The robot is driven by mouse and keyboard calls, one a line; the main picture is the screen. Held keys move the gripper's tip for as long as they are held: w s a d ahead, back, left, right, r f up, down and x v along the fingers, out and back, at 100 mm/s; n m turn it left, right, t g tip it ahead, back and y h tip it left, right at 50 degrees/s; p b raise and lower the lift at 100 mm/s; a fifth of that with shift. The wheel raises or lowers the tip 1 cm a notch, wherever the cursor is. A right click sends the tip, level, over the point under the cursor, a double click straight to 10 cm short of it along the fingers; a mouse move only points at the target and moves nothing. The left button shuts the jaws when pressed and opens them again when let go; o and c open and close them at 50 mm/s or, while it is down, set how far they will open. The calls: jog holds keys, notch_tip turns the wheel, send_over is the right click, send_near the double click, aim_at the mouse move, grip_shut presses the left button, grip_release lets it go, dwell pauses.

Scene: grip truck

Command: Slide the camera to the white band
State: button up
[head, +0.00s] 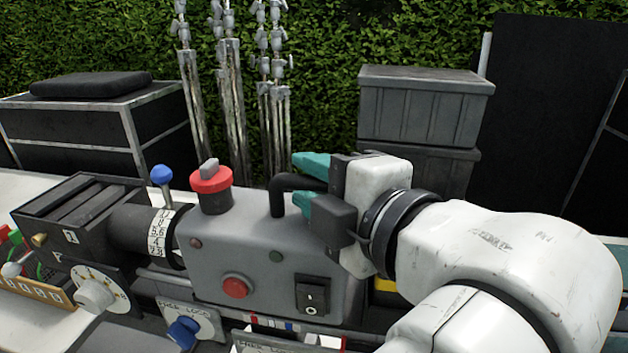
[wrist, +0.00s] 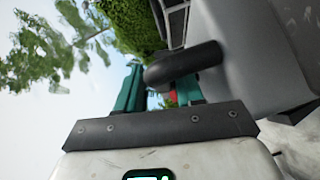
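The camera (head: 236,254) is a grey box with a dark lens barrel (head: 130,222) pointing left and a red knob on top. A bent black handle (head: 290,181) rises from its top right and also shows in the wrist view (wrist: 185,62). My gripper (head: 312,182) has teal fingers, spread apart, around the handle's right end. In the wrist view, my gripper (wrist: 160,90) shows a gap between the fingers; the handle covers part of the right one. Contact cannot be told. Small red, blue and white bands (head: 272,323) show below the camera; my arm hides the area to their right.
A blue-topped lever (head: 161,174) stands beside the barrel. A dial panel (head: 95,290) and a blue knob (head: 183,332) sit in front. Grey crates (head: 425,105) and a black case (head: 90,125) stand behind, with metal stands (head: 228,100) between. A hedge closes the back.

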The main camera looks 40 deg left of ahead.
grip_shut()
dwell(0.3)
jog(key=shift+w+d+f+b, duration=0.1)
jog(key=shift+w+d+b, duration=0.2)
jog(key=shift+d, duration=0.3)
jog(key=shift+w+d+b, duration=0.15)
jog(key=shift+w+d, duration=0.2)
jog(key=shift+d, duration=0.2)
jog(key=shift+o, duration=0.7)
grip_release()
jog(key=shift+a, duration=0.1)
jog(key=b+v, duration=0.1)
jog(key=v, duration=0.9)
jog(key=shift+s+d, duration=0.15)
jog(key=shift+d, duration=0.2)
